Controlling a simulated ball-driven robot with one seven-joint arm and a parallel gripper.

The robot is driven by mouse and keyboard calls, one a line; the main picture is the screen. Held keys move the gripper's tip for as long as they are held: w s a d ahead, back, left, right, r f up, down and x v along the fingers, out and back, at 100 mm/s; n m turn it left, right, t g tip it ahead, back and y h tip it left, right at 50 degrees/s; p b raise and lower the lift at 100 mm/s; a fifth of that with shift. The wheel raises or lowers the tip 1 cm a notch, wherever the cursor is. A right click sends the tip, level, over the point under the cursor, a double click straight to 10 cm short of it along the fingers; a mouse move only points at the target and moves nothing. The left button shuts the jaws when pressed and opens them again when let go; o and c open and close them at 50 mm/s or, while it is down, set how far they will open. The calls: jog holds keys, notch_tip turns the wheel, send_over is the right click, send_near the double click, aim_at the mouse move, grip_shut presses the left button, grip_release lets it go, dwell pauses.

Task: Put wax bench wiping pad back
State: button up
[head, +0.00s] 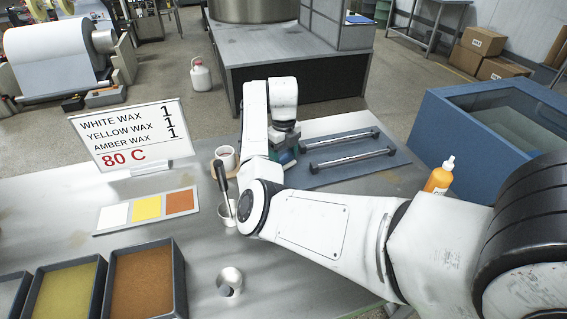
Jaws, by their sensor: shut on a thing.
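My gripper (287,148) is at the far middle of the bench, pointing down beside the left end of the blue-grey mat (350,177). It is shut on a small blue-green thing, probably the wiping pad (287,158), of which only part shows below the jaws. My arm covers much of the area in front of it. I cannot tell whether the pad touches the bench or the mat. The grey bench (180,262) runs under all of this.
Two metal bars (346,151) lie on the mat. A metal cup (230,280), wax trays (146,280), colour samples (148,208), a sign (130,135) and an orange bottle (439,180) stand around.

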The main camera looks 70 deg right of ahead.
aim_at(284, 153)
jog(key=shift+f, duration=0.3)
jog(key=shift+f, duration=0.1)
jog(key=o, duration=1)
notch_tip(284, 153, up, 12)
jog(key=p, duration=1)
